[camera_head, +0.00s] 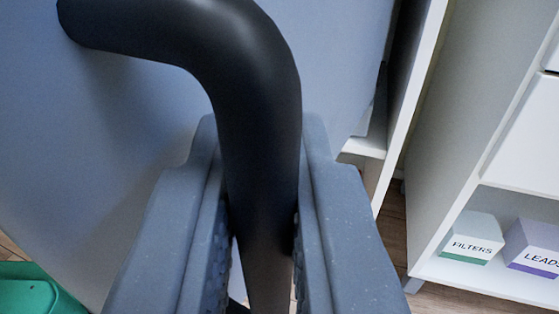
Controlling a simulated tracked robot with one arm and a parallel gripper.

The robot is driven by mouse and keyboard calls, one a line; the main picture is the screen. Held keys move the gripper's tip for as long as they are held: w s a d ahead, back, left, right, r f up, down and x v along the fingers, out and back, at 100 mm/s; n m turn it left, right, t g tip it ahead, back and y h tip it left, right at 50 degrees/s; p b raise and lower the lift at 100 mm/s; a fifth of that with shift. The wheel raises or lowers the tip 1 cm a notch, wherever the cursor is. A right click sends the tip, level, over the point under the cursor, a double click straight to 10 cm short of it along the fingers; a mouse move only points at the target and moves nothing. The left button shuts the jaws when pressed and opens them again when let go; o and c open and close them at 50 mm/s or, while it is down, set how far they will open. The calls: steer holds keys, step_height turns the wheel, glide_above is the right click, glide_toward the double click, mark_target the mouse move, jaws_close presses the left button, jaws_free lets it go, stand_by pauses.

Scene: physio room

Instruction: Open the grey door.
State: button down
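The grey door (130,160) fills the left and middle of the view as a flat blue-grey panel, tilted in the picture. A thick black handle (245,60) bends out from it at upper left and runs down toward me. My gripper (260,150) straddles the lower run of the handle, one grey finger on each side. Both fingers lie close against the bar, and the gripper looks shut on it. The handle's far lower end is partly hidden between the fingers.
Right of the door's edge stands a white shelf unit (420,140) with a box marked FILTERS (473,238) and a purple-banded box (533,247). A green object (35,290) is at lower left. Some wooden floor (392,215) shows between door and shelf.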

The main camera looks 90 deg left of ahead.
steer(key=c, duration=1.5)
jaws_free()
steer(key=shift+c, duration=0.2)
steer(key=shift+d, duration=0.1)
steer(key=shift+s, duration=0.1)
steer(key=shift+d+r, duration=0.1)
